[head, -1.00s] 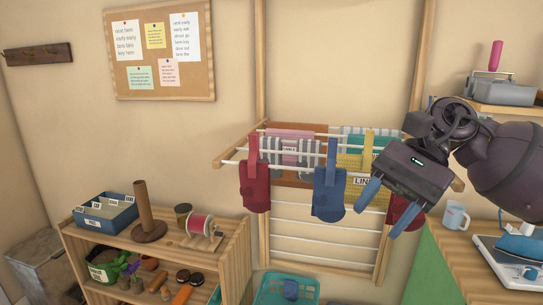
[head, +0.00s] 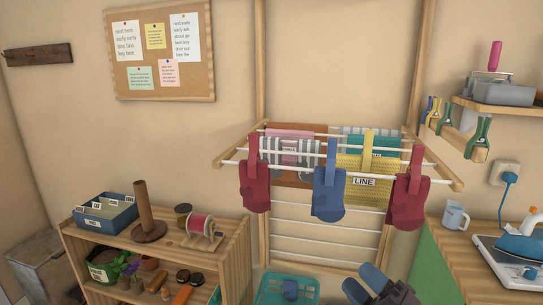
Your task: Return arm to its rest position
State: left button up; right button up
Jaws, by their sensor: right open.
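My right gripper (head: 364,282) shows at the bottom edge of the head view, right of centre. Its two blue-tipped fingers point up and to the left and stand apart, with nothing between them. It is open and empty, low in front of the drying rack (head: 446,178) and clear of the hanging mitts. Most of my right arm is out of frame. My left gripper is not in view.
A red mitt (head: 255,188), a blue mitt (head: 328,195) and another red mitt (head: 408,202) hang from the rack's front bar. A teal basket (head: 268,296) sits below. Shelves (head: 237,235) stand left, a wooden counter (head: 450,260) with an iron (head: 520,247) right.

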jog(key=s+d+f+m+g+h, duration=0.1)
jog(key=s+d+f+m+h, duration=0.2)
jog(key=s+f+m+h, duration=0.2)
jog(key=s+d+f+m+g+h, duration=0.2)
jog(key=s+d+f+m+h, duration=0.2)
jog(key=f+m, duration=0.7)
jog(key=s+d+f+m+g+h, duration=0.1)
jog(key=s+d+f+m+h, duration=0.3)
jog(key=f, duration=0.9)
jog(key=s+m+h, duration=0.3)
jog(key=s+m, duration=0.2)
jog(key=shift+s+f+g+h, duration=0.2)
jog(key=shift+g+h, duration=0.2)
